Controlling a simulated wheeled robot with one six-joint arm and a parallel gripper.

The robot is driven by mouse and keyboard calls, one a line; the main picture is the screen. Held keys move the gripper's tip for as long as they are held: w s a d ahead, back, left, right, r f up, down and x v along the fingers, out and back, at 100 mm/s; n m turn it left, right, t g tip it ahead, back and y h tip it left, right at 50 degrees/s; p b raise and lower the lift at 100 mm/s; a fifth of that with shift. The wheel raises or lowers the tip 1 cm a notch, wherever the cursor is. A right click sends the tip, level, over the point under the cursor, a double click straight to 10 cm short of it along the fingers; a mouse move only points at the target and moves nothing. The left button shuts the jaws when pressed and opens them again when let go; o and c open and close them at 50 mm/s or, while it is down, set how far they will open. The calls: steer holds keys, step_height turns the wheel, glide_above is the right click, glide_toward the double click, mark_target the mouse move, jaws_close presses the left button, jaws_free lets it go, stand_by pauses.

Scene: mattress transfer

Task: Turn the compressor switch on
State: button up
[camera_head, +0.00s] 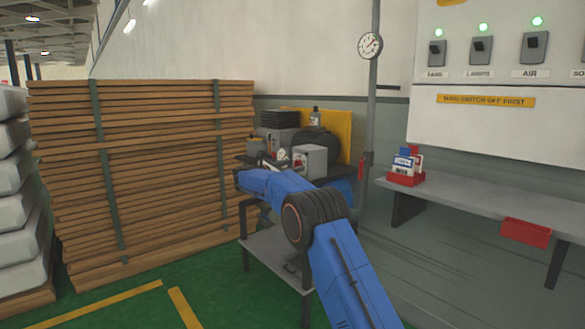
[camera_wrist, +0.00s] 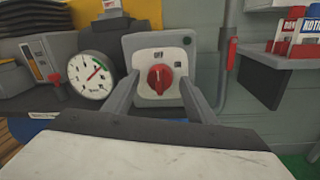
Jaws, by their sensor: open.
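The compressor switch (camera_wrist: 160,78) is a red rotary knob on a white plate on a grey box. Its plate reads OFF above the knob and a small label, likely ON, to the right. The knob stands upright, towards OFF. My gripper (camera_wrist: 160,84) is open, with one grey finger left and one right of the knob in the wrist view. I see no finger touching the knob; the depth between them is hard to tell. In the head view the grey switch box (camera_head: 312,161) shows behind my blue arm, and my gripper is not clearly visible there.
A round gauge (camera_wrist: 90,74) sits just left of the switch box. A pipe with a red handle (camera_wrist: 231,60) stands to the right. Stacked planks (camera_head: 150,180) fill the left, and a grey shelf (camera_head: 480,197) with a red carton rack (camera_head: 406,176) is on the right.

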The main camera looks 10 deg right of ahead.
steer(key=c, duration=1)
steer(key=shift+c, duration=0.2)
steer(key=shift+m, duration=0.3)
steer(key=m, duration=0.5)
steer(key=m+h, duration=0.1)
steer(key=m, duration=0.5)
steer(key=shift+w+f+m, duration=0.1)
steer(key=shift+f+m, duration=0.1)
steer(key=shift+m, duration=0.4)
steer(key=o, duration=1)
